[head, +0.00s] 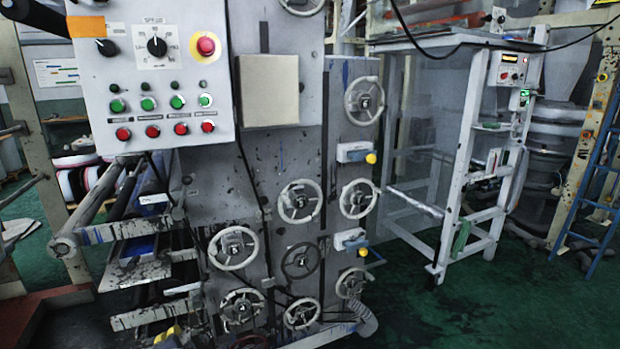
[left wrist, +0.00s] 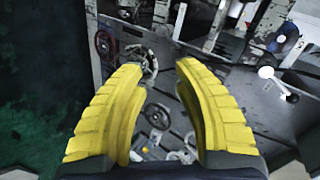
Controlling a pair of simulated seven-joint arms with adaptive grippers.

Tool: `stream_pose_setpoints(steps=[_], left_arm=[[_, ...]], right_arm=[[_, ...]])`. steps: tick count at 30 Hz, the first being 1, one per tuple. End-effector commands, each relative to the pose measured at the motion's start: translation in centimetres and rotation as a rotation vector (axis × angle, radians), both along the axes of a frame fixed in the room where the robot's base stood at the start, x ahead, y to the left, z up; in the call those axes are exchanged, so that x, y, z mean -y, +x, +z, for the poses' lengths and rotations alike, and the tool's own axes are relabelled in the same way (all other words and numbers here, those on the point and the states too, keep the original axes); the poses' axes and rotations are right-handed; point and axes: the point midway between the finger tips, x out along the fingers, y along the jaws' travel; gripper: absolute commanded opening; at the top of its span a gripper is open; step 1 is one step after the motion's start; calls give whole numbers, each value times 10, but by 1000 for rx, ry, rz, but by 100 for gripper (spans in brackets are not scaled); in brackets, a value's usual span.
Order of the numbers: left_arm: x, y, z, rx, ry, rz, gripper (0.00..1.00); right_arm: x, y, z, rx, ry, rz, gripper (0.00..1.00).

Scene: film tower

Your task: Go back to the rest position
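My left gripper (left wrist: 158,70) shows in the left wrist view as two yellow ribbed fingers, spread apart. Nothing is held between them; the machine front with its handwheels (left wrist: 157,116) lies beyond the gap. In the head view I cannot make out my left gripper for certain. My right gripper is in neither view. The grey film tower (head: 285,160) stands in the middle of the head view, with several handwheels on its front. Its control panel (head: 130,95) at upper left carries green and red buttons, a black dial and a red emergency knob.
Rollers (head: 95,205) stick out at the tower's left side. A frame with clear panels (head: 440,150) stands to the right, and a blue ladder (head: 600,190) at the right edge. The green floor (head: 480,310) is open at lower right.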

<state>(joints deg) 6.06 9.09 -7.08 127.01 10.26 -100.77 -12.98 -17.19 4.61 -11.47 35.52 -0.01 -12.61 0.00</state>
Motion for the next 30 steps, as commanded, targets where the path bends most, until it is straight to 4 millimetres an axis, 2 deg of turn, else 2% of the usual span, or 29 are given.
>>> stream_pose_setpoints(steps=[1,6,12,15,21,30], left_arm=[[2,-21,-18,-19,-16,8,30],[6,-85,-62,-61,-63,45,30],[9,-161,-97,-109,-114,91,30],[9,-188,-106,-125,-131,110,30],[10,-227,-115,-146,-153,137,30],[11,-271,-122,-172,-179,169,30]], right_arm=[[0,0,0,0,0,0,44],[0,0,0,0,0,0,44],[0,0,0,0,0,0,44],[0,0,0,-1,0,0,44],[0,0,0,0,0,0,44],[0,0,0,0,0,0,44]])
